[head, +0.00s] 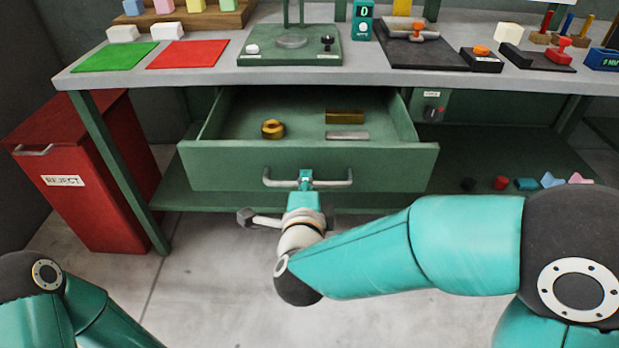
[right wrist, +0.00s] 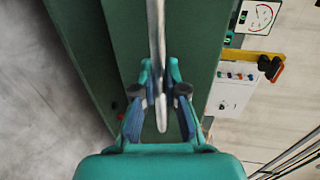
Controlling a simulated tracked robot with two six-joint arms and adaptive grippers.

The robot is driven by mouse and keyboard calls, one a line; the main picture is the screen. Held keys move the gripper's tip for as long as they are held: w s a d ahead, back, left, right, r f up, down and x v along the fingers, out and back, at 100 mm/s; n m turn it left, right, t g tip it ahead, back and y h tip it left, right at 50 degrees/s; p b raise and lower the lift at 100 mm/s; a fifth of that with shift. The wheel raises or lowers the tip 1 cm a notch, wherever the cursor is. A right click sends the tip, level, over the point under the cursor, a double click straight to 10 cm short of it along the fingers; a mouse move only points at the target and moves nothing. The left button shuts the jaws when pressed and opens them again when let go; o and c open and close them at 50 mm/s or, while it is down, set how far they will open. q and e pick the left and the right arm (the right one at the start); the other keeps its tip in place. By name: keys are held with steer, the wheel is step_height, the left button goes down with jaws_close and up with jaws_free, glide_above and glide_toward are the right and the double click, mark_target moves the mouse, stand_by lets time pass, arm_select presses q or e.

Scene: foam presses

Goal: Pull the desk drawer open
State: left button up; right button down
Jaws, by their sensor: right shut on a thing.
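The green desk drawer (head: 230,172) stands pulled out from under the grey worktop, with its inside showing. A brass round weight (head: 273,129), a brass block (head: 344,117) and a silver bar (head: 347,135) lie inside it. A grey bar handle (head: 335,184) runs across the middle of its front. My right gripper (head: 306,180) is shut on the handle at its middle. In the right wrist view the handle (right wrist: 158,60) passes between the two fingers of the gripper (right wrist: 160,98). My left arm shows at the bottom left of the head view, but its gripper is out of view.
A red reject bin (head: 100,200) stands left of the desk. The worktop (head: 215,80) carries green and red mats, a green stand and several tools. Small coloured parts lie on the lower shelf (head: 470,160) at right.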

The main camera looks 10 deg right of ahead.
arm_select(q)
steer(key=shift+s+f, duration=0.25)
arm_select(e)
steer(key=shift+s+a+f, duration=0.15)
steer(key=shift+s, duration=0.35)
steer(key=shift+s+a+f, duration=0.1)
steer(key=shift+s, duration=0.35)
steer(key=c, duration=1.2)
jaws_free()
steer(key=shift+r, duration=0.1)
steer(key=shift+w, duration=0.1)
arm_select(q)
steer(key=shift+a, duration=0.1)
arm_select(e)
steer(key=v, duration=0.7)
steer(key=shift+s, duration=0.25)
